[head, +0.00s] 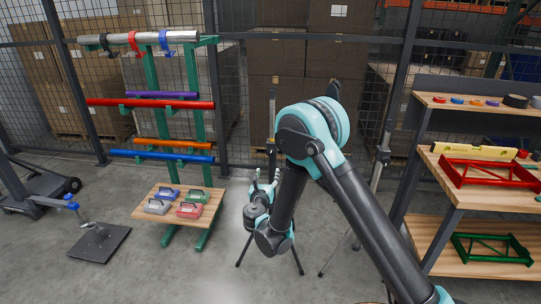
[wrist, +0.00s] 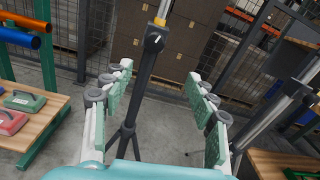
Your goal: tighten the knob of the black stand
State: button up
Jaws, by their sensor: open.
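The black stand (head: 272,130) is an upright tripod behind my arm, which hides part of it in the head view. In the wrist view its dark pole (wrist: 141,85) runs up between my fingers, leaning a little in the picture, with a paler tube above. A black collar with a knob (wrist: 155,39) bearing a white mark sits where the tubes meet, beyond the fingertips. My gripper (wrist: 160,76) is open and empty, its green-padded fingers on either side of the pole in the picture, apart from the knob. In the head view my gripper (head: 265,178) is low before the stand.
A second tripod stand (head: 380,155) is at the right; it also shows in the wrist view (wrist: 275,112). A green rack (head: 193,85) with coloured tubes is at left, a shelf (head: 440,205) at right. A black base plate (head: 99,243) lies on the floor.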

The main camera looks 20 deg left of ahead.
aim_at(270, 154)
jog(key=x, duration=1.1)
jog(key=a+x, duration=0.1)
jog(key=x, duration=0.5)
jog(key=shift+s, duration=0.15)
jog(key=shift+c, duration=0.6)
jog(key=c, duration=1.1)
jog(key=shift+o, duration=0.2)
